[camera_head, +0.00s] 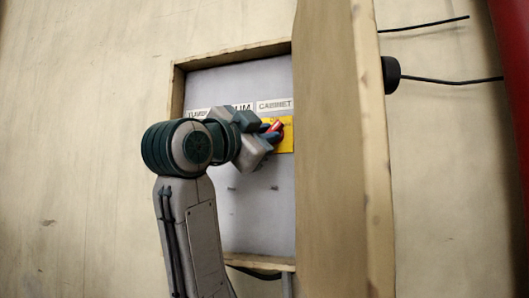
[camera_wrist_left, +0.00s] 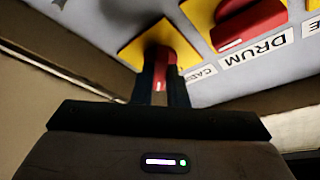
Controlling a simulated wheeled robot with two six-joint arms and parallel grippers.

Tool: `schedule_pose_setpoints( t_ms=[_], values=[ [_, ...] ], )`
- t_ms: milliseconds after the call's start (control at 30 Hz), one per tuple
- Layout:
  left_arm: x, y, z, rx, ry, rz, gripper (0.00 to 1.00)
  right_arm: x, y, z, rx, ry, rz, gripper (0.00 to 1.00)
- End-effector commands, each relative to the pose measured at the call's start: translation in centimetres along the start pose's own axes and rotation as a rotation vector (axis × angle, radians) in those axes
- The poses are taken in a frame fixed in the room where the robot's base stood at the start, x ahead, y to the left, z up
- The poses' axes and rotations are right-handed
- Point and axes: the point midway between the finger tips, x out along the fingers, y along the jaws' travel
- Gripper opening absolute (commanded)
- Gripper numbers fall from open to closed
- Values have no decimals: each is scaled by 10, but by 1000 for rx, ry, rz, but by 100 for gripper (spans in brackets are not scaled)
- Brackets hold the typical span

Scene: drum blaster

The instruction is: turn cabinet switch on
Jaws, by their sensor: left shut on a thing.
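The cabinet switch is a red knob (camera_head: 277,127) on a yellow plate (camera_head: 287,143) under the label CABINET (camera_head: 275,105), inside an open wall box. My left gripper (camera_head: 270,134) is at the switch with its fingers around the red knob, shut on it. In the left wrist view the two dark fingers (camera_wrist_left: 160,88) are on either side of the red cabinet switch (camera_wrist_left: 162,62), in front of its yellow plate (camera_wrist_left: 128,52). The fingers and my wrist hide part of the knob. My right gripper is in neither view.
The box's open wooden door (camera_head: 335,150) stands just right of the switch. A second red switch (camera_wrist_left: 248,22), labelled DRUM (camera_wrist_left: 256,56), is beside it in the left wrist view. The box's wooden frame (camera_head: 230,54) runs above. Black cables (camera_head: 450,79) are at the right.

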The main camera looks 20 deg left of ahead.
Motion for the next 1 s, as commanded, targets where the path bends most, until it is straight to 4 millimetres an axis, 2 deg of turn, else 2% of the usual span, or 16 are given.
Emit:
schedule_pose_setpoints(
  t_ms=[33,400,700,1000],
  values=[
    [-1,8,6,-43,-3,-11,0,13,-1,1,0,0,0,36],
    [0,10,4,-366,-5,-144,0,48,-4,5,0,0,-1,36],
    [1,11,2,-587,-7,-235,0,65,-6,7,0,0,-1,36],
    [2,10,0,-717,-8,-291,0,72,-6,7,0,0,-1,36]
  ],
)
